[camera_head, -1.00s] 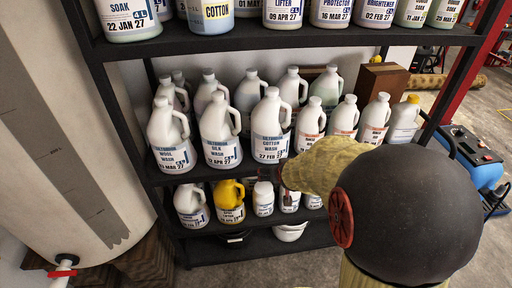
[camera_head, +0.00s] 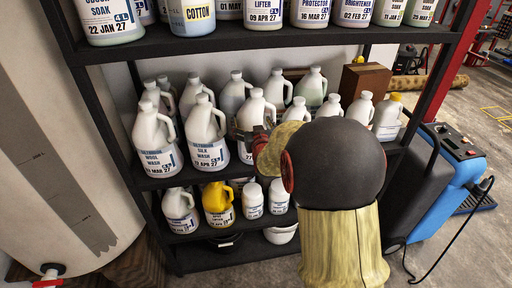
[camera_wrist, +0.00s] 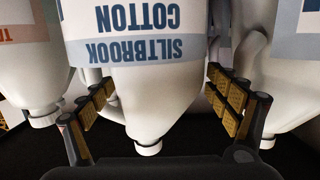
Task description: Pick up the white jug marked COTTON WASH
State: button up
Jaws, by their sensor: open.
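The white COTTON WASH jug (camera_head: 254,108) stands upright on the middle shelf, its lower front and label hidden behind my gripper in the head view. In the wrist view, which is upside down, the jug (camera_wrist: 155,95) shows its blue "SILTBROOK COTTON" lettering, with its cap toward the bottom of the picture. My gripper (camera_wrist: 162,102) is open, with one padded finger on each side of the jug's upper body. I cannot tell whether either pad touches it. In the head view my gripper (camera_head: 262,138) is at the jug's front.
A SILK WASH jug (camera_head: 207,132) and a WOOL WASH jug (camera_head: 155,140) stand close on the left. Smaller orange-labelled jugs (camera_head: 328,106) stand to the right. The upper shelf (camera_head: 240,38) with more bottles is overhead. A blue machine (camera_head: 455,165) stands right of the rack.

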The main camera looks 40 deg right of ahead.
jog(key=shift+x, duration=1.4)
jog(key=shift+c, duration=1.3)
jog(key=shift+s, duration=0.1)
jog(key=c, duration=1.5)
jog(key=shift+r, duration=0.2)
jog(key=shift+c, duration=0.4)
